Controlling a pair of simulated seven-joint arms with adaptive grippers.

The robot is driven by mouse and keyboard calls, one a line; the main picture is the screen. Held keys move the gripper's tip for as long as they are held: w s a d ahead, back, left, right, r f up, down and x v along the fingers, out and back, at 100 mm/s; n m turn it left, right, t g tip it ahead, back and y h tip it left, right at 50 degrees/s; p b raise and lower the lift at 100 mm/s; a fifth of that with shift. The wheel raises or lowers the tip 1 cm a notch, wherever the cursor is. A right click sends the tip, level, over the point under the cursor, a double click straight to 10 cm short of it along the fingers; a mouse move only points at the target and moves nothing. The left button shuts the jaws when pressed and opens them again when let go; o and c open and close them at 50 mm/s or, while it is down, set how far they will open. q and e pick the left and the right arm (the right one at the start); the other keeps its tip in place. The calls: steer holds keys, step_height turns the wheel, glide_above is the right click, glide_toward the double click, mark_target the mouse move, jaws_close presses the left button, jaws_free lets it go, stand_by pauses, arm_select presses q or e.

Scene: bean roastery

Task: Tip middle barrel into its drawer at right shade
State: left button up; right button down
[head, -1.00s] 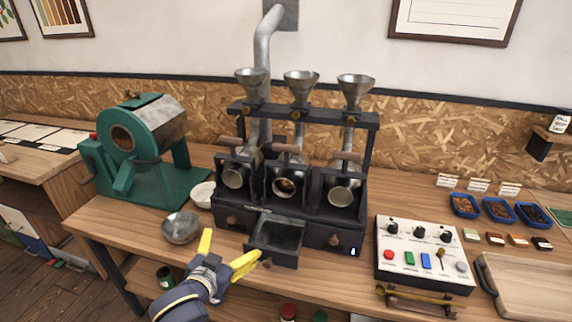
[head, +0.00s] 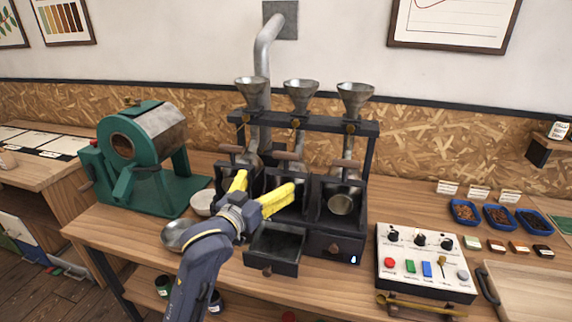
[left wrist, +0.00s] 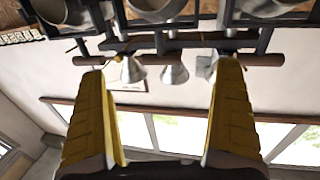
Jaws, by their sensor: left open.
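The three-barrel sample roaster (head: 318,240) stands mid-bench. Its middle barrel is hidden behind my left gripper in the head view; a barrel mouth shows at top centre in the left wrist view (left wrist: 157,8). The middle wooden handle (head: 288,155) lies just beyond the fingertips. My left gripper (head: 266,184) is open in front of the middle and left barrels, its yellow fingers pointing at the machine. In the left wrist view a wooden handle (left wrist: 150,60) spans the gap between the fingertips; contact cannot be told. The middle drawer (head: 272,262) is pulled out and looks empty. My right gripper is out of view.
The right barrel (head: 341,204) sits beside. A control box (head: 424,264) with knobs and coloured buttons stands right. Blue bean trays (head: 499,216) lie at far right.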

mark_target(285, 165)
arm_select(q)
steer(key=x, duration=1.1)
steer(key=shift+w+d, duration=0.1)
steer(key=shift+w, duration=0.2)
steer(key=shift+c, duration=0.4)
